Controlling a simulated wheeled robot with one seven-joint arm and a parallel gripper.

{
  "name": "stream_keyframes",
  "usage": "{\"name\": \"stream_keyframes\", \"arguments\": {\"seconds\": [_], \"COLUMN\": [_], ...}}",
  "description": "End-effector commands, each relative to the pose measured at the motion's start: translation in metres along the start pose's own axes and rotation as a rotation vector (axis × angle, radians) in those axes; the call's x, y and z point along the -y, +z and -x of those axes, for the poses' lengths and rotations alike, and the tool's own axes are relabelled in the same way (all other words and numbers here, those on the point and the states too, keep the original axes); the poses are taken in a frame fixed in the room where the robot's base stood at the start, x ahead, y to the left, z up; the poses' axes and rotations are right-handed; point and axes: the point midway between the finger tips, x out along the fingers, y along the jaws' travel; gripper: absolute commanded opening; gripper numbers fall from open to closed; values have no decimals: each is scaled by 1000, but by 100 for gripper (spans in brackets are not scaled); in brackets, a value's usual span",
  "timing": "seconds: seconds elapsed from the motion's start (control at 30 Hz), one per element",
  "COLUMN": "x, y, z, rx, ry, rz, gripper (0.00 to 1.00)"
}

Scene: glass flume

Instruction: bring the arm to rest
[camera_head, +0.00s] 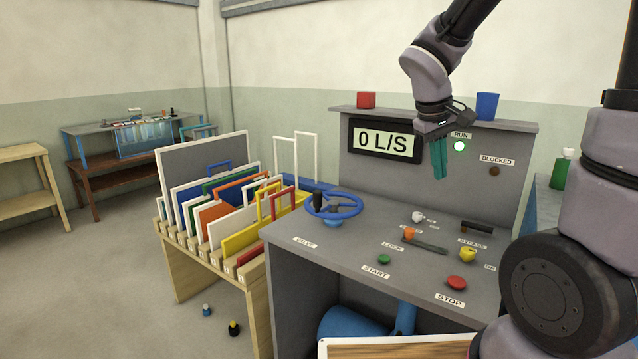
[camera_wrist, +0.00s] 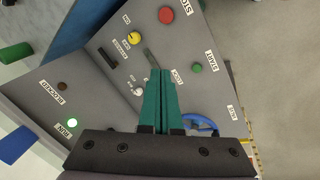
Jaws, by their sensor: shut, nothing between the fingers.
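My gripper (camera_head: 439,158) hangs in the air above the grey control console (camera_head: 330,250), in front of its upright panel. Its teal fingers point down and are closed together with nothing between them. In the wrist view the shut fingers (camera_wrist: 160,98) point over the console top, near the LOCK label, and touch nothing that I can see. My arm comes down from the top right of the head view and is bent at the wrist.
The panel display (camera_head: 386,141) reads 0 L/S, and the RUN lamp (camera_head: 459,146) glows green. A blue handwheel (camera_head: 334,206) rises at the console's left. A rack of coloured frames (camera_head: 205,262) stands beside it.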

Motion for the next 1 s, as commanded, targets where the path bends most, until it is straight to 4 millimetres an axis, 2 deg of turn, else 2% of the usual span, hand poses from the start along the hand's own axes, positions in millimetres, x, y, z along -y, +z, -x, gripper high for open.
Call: {"name": "stream_keyframes", "arguments": {"seconds": [0.03, 0.3, 0.5, 0.67, 1.0], "x": [-6, -9, -3, 0, 0], "y": [12, 60, 82, 88, 89], "z": [17, 90, 127, 140, 141], "rx": [-36, -229, -356, -401, -404], "ry": [-42, -289, -427, -476, -481], "rz": [-87, -481, -663, -718, -723], "gripper": [0, 0, 0, 0, 0]}}
